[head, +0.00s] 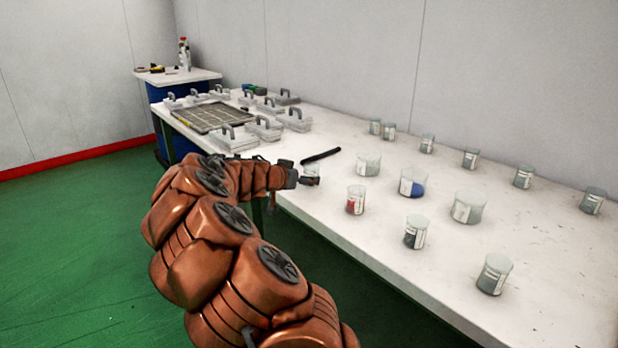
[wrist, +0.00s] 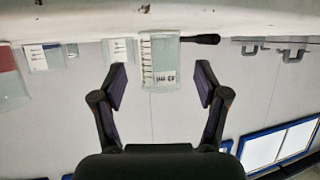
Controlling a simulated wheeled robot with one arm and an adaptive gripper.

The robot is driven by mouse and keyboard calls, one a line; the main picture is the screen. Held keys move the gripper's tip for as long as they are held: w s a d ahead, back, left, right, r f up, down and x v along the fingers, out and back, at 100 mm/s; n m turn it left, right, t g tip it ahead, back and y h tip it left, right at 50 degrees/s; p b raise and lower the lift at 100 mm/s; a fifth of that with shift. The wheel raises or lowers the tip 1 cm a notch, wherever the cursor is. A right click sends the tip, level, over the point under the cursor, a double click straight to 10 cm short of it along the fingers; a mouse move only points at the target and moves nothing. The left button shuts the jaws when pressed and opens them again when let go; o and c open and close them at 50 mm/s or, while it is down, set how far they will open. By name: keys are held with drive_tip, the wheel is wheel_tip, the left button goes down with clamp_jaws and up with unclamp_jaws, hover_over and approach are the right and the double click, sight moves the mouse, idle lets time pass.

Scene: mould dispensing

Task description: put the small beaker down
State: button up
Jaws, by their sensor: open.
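The small beaker (head: 312,170) is clear, with a white label. It stands on the white table (head: 420,255) near its left edge, partly hidden by my gripper in the head view. The wrist view is upside down; there the beaker (wrist: 160,50) stands upright on the table, its rim toward the gripper. My gripper (wrist: 160,84) is open, one finger to each side of the beaker with gaps, and holds nothing. In the head view my gripper (head: 299,174) is low at the table's edge. Whether the beaker lies fully between the fingertips I cannot tell.
A black rod (head: 320,156) lies just behind the beaker. A beaker with red contents (head: 356,200), one with blue (head: 413,184) and several grey ones stand to the right. A grid tray (head: 212,117) and handled blocks (head: 233,138) are at the far left.

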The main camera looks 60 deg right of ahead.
drive_tip(key=v, duration=0.7)
drive_tip(key=shift+a, duration=0.25)
drive_tip(key=shift+s+r, duration=0.1)
drive_tip(key=shift+r, duration=0.05)
drive_tip(key=s+a+f+n+y, duration=0.4)
drive_tip(key=s+a+n, duration=0.2)
drive_tip(key=a, duration=0.9)
drive_tip(key=s+a+f+n+g+y, duration=0.1)
drive_tip(key=s+a+f+n+y, duration=0.3)
drive_tip(key=s+a, duration=0.6)
drive_tip(key=s+a+f+n+g+y, duration=0.1)
drive_tip(key=s+a+f+n+y, duration=0.2)
drive_tip(key=a, duration=1.8)
drive_tip(key=s+n+y, duration=0.2)
drive_tip(key=s+n, duration=0.3)
drive_tip(key=shift+s+f+y, duration=0.3)
drive_tip(key=shift+f, duration=0.1)
